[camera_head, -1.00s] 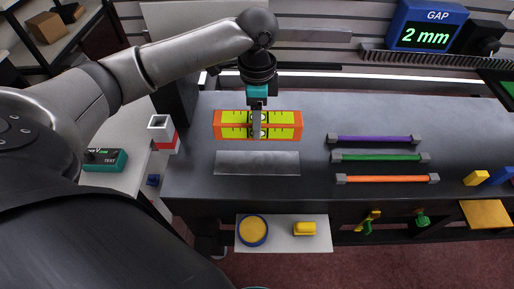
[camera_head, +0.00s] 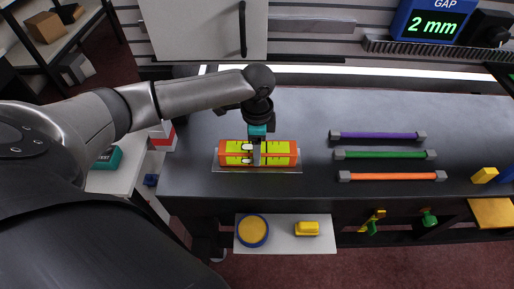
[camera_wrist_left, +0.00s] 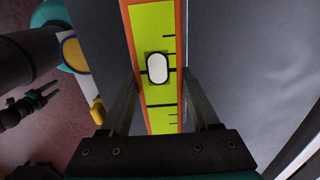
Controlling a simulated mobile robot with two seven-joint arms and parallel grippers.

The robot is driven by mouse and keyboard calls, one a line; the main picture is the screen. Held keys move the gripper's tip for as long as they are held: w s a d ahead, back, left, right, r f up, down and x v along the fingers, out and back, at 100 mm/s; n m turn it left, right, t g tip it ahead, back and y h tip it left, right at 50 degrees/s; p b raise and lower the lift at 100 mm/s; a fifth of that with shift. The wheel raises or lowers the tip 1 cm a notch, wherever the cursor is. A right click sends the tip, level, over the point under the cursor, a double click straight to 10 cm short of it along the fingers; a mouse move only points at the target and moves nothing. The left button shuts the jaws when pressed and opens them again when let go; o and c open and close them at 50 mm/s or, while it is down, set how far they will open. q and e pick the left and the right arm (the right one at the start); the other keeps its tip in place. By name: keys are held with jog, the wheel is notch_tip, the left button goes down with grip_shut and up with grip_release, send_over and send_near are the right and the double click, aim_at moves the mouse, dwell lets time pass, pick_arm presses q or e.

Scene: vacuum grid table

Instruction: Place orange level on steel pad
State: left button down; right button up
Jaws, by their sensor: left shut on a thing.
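The orange level (camera_head: 284,154), with yellow-green faces and black marks, lies lengthwise left to right over the steel pad (camera_head: 292,170). Only the pad's front edge and thin side slivers show; the level hides the rest. I cannot tell whether the level touches the pad. My left gripper (camera_head: 257,154) comes down from above and is shut across the level's middle. In the left wrist view the level (camera_wrist_left: 158,100) sits between the two fingers (camera_wrist_left: 160,105), its white vial window facing the camera.
Purple (camera_head: 377,135), green (camera_head: 385,155) and orange (camera_head: 392,177) bars with grey end blocks lie to the right on the dark table (camera_head: 315,108). A display (camera_head: 433,22) reads "2 mm". A white shelf (camera_head: 284,242) below holds a round blue-and-yellow item and a yellow piece.

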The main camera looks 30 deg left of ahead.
pick_arm(q)
jog(key=shift+c, duration=0.6)
grip_release()
notch_tip(320, 180, up, 12)
jog(key=p, duration=0.3)
